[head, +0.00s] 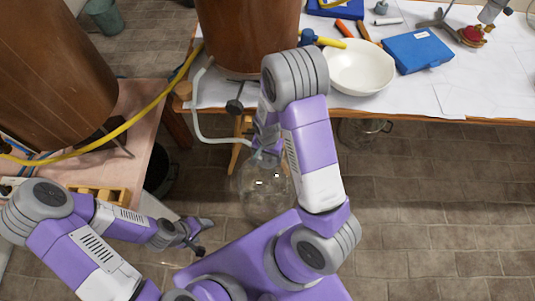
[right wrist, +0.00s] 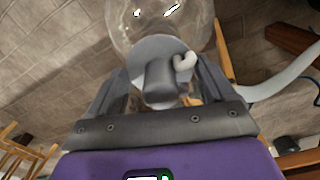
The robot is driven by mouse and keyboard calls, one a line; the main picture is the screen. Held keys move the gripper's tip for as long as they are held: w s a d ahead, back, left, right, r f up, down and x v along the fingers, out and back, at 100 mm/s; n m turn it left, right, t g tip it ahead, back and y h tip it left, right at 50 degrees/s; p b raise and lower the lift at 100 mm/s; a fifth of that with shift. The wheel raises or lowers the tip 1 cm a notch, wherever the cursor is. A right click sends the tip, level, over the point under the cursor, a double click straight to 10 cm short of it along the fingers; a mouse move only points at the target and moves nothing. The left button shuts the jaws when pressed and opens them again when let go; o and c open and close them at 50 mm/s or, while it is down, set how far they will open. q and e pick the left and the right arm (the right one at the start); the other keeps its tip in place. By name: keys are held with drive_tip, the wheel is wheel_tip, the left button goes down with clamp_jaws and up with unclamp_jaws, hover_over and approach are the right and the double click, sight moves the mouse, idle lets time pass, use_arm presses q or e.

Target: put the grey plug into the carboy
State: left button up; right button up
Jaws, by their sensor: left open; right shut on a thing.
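The carboy (head: 262,200) is a clear glass vessel on the floor below the front of the work table, partly hidden by my right arm. Its glass body also shows at the top of the right wrist view (right wrist: 150,22). The grey plug (right wrist: 162,80) is between the fingers of my right gripper (right wrist: 160,88), which is shut on it. A pale disc and a small hooked spout lie beside the plug, against the carboy. I cannot tell whether the plug is in the neck. In the head view, my right gripper is mostly hidden. My left gripper (head: 199,238) is open and empty, left of the carboy.
A pale hose (head: 198,115) hangs beside the carboy from a large brown vessel (head: 248,35). The work table (head: 450,97) holds a white bowl (head: 358,67) and a blue box (head: 417,51). A yellow hose (head: 130,122) crosses at left. Floor at right is clear.

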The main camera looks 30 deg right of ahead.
sight(267, 161)
drive_tip(key=shift+f+b, duration=0.4)
drive_tip(key=shift+f, duration=0.25)
drive_tip(key=shift+f+b, duration=1.1)
drive_tip(key=shift+f, duration=0.55)
idle(3.0)
drive_tip(key=o, duration=0.9)
drive_tip(key=shift+r, duration=0.1)
drive_tip(key=shift+r+p, duration=3.15)
drive_tip(key=shift+r, duration=0.3)
